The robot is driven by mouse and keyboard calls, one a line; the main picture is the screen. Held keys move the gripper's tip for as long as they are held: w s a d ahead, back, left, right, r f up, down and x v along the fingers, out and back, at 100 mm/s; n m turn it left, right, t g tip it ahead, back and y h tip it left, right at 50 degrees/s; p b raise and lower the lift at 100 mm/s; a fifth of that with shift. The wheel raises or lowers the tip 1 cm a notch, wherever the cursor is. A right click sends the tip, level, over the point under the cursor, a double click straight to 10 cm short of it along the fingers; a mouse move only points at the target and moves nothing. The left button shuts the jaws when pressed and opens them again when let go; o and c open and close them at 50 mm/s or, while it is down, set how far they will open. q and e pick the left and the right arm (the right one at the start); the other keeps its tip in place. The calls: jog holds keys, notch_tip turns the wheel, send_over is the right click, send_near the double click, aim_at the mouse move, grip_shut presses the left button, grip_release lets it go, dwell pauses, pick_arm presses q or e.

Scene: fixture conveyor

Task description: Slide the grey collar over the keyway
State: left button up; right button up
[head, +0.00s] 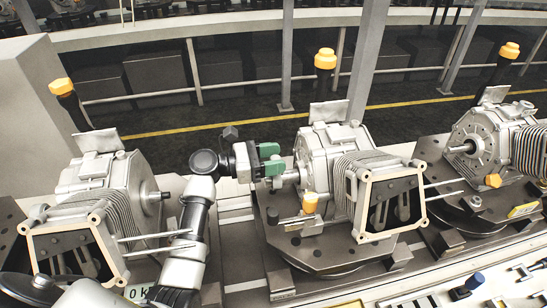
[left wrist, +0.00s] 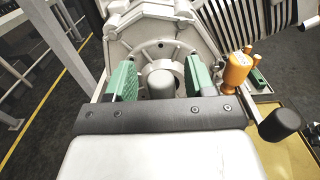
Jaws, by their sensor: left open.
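My left gripper (head: 272,160) is open, with green finger pads, in front of the shaft side of the middle machine housing (head: 325,150). In the left wrist view the two pads (left wrist: 160,80) stand on either side of a round grey piece (left wrist: 161,84) that points at the camera. A lighter ring, apparently the grey collar (left wrist: 160,67), sits around or behind it, close to the housing face. In the head view a light grey cylinder (head: 290,177) shows between pads and housing. I cannot make out the keyway. My right gripper is not in view.
Similar housings stand left (head: 110,185) and right (head: 490,135). The middle one sits on a round dark plate (head: 320,262).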

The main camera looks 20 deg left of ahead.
pick_arm(q)
jog(key=shift+s+a+f, duration=0.1)
jog(key=shift+s+a, duration=0.05)
jog(key=shift+a, duration=0.15)
jog(key=b+v, duration=0.2)
jog(key=v, duration=0.5)
